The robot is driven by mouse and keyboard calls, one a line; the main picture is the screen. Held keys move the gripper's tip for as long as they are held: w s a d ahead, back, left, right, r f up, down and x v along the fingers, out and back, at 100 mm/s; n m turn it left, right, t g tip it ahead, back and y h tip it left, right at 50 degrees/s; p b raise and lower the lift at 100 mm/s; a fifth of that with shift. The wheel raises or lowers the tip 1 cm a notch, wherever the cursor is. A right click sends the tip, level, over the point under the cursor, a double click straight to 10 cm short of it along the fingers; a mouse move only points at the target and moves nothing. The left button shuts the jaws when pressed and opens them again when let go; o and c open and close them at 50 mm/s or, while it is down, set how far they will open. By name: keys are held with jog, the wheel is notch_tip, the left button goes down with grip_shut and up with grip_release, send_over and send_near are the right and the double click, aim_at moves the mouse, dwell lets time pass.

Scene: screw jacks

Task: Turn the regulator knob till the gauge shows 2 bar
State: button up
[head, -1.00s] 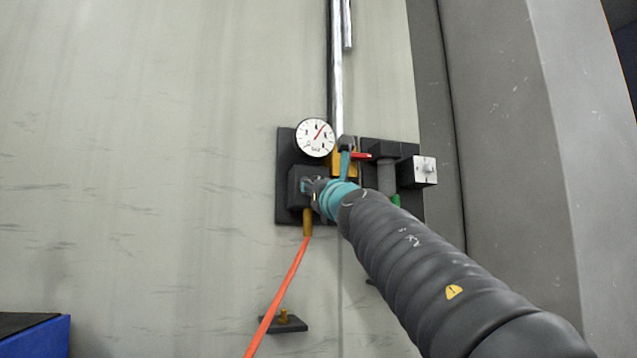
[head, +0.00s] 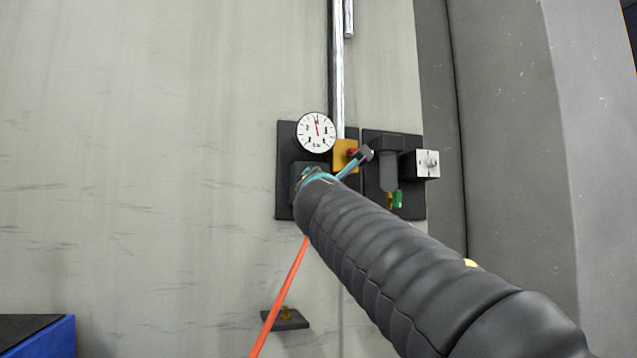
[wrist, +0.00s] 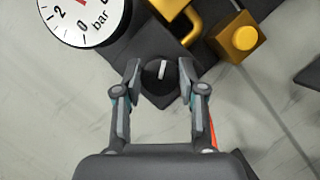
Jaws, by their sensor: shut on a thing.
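The round white gauge (head: 316,132) with a red needle is on the dark wall plate. In the head view its needle points almost straight up, but the numbers are too small to read. In the wrist view the gauge (wrist: 92,22) is cut off at top left, showing "2", "0" and "bar" and only a bit of the needle. The black regulator knob (wrist: 159,80) has a white line pointing nearly up. My gripper (wrist: 160,78) is shut on it, one finger on each side. In the head view my arm hides the knob.
A yellow block (head: 345,150) sits right of the gauge, with a dark filter unit (head: 389,172) and white-faced block (head: 427,164) further right. An orange hose (head: 279,298) hangs below. A small dark bracket (head: 290,320) is lower on the wall.

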jog(key=m+g, duration=0.1)
jog(key=m, duration=0.2)
jog(key=m+g+h, duration=0.1)
jog(key=m, duration=0.3)
jog(key=m+g+h, duration=0.1)
jog(key=m, duration=0.3)
jog(key=shift+r+g, duration=0.15)
jog(key=shift+g, duration=0.25)
jog(key=shift+m, duration=0.3)
jog(key=o, duration=1.1)
jog(key=shift+o, duration=0.2)
jog(key=s+a, duration=0.1)
jog(key=s, duration=1.1)
jog(key=shift+a+r, duration=0.25)
jog(key=shift+a, duration=0.15)
